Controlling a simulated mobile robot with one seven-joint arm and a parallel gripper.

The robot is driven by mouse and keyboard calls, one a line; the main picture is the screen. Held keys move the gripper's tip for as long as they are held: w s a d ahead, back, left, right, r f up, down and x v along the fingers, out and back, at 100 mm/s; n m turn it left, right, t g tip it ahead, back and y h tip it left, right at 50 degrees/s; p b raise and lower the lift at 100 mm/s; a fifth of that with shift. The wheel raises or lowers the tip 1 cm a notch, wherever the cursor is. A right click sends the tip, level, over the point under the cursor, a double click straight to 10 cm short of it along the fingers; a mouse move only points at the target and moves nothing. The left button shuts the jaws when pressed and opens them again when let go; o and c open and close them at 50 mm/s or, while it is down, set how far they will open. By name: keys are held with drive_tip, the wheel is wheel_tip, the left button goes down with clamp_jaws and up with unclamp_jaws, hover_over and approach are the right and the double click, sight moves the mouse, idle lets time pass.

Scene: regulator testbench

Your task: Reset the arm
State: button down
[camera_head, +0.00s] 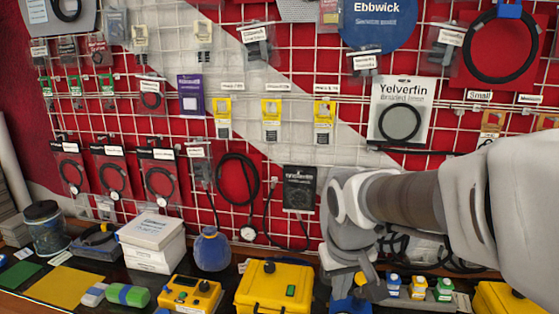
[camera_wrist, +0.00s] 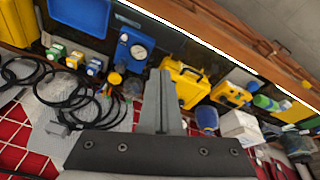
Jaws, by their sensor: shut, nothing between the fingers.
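My arm reaches in from the right in the head view, in front of the wire wall rack (camera_head: 330,60), with its wrist low over the bench. In the wrist view my gripper (camera_wrist: 158,76) is shut, its fingers together with nothing between them. It points toward the bench, and a yellow case (camera_wrist: 188,85) and a blue gauge unit (camera_wrist: 133,50) appear beyond the fingers. The fingers are not clear in the head view. The arm hides part of the rack's lower right and the bench behind it.
Packaged hoses and black rings hang on the rack. On the bench stand a yellow case (camera_head: 275,288), a yellow control box (camera_head: 190,294), white boxes (camera_head: 152,242), a blue flask (camera_head: 211,250) and a jar (camera_head: 46,230). Small capped bottles (camera_head: 418,288) stand close to my wrist.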

drive_tip(key=s+d+r+m+t, duration=0.1)
drive_tip(key=s+r, duration=0.1)
drive_tip(key=s, duration=0.4)
drive_tip(key=s+d+r+t, duration=0.1)
drive_tip(key=s+d+r, duration=0.1)
drive_tip(key=s, duration=0.5)
drive_tip(key=shift+m+t+y, duration=0.3)
drive_tip(key=shift+m, duration=0.1)
drive_tip(key=shift+d+r, duration=0.1)
